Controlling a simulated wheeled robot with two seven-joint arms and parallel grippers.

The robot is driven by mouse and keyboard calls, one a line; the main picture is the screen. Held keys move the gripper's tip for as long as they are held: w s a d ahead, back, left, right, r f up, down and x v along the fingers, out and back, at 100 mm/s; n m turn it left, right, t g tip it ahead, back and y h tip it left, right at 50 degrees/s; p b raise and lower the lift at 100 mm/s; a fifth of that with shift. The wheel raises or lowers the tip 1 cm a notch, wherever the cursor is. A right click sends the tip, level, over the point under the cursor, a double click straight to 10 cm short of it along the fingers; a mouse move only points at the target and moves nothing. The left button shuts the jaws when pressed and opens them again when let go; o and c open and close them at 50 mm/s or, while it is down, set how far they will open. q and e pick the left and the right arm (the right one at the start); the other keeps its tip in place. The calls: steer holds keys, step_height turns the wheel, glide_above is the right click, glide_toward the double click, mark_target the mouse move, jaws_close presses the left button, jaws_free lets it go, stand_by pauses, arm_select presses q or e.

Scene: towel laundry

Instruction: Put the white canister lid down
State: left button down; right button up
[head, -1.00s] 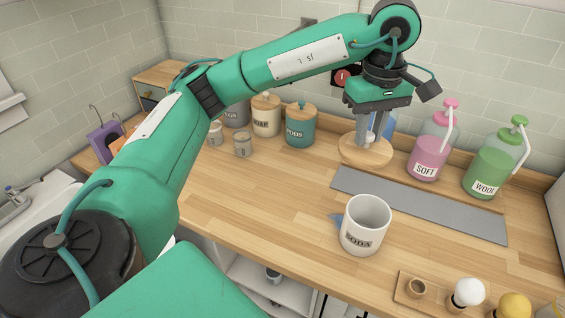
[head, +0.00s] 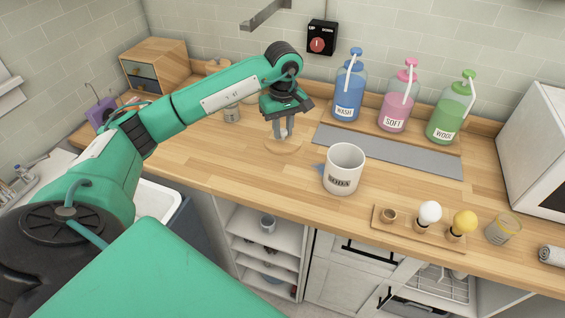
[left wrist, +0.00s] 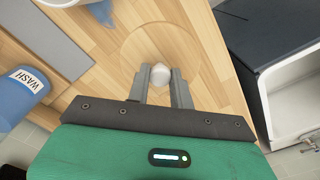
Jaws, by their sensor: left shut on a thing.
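The lid (head: 272,149) is a round wooden disc, low over the counter left of the white canister. I cannot tell whether it touches the counter. My left gripper (head: 283,136) points down at the lid's middle. In the left wrist view the gripper (left wrist: 160,84) is shut on the lid's pale round knob (left wrist: 160,74), and the disc (left wrist: 139,48) blends with the wood around it. The white canister (head: 343,177), labelled SODA, stands upright with its top open. My right gripper is not in view.
A grey mat (head: 390,150) lies behind the canister. Blue (head: 348,95), pink (head: 397,104) and green (head: 448,118) bottles stand at the back. A wooden board (head: 400,222) with light bulbs is at the front right. Bare counter lies left of the lid.

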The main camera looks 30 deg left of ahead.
arm_select(q)
step_height(320, 180, down, 13)
steer(key=p, duration=0.4)
steer(key=shift+s, duration=0.15)
steer(key=shift+f, duration=0.3)
steer(key=shift+f, duration=0.25)
steer(key=c, duration=1.2)
jaws_free()
steer(key=shift+r, duration=0.1)
steer(key=shift+c, duration=0.2)
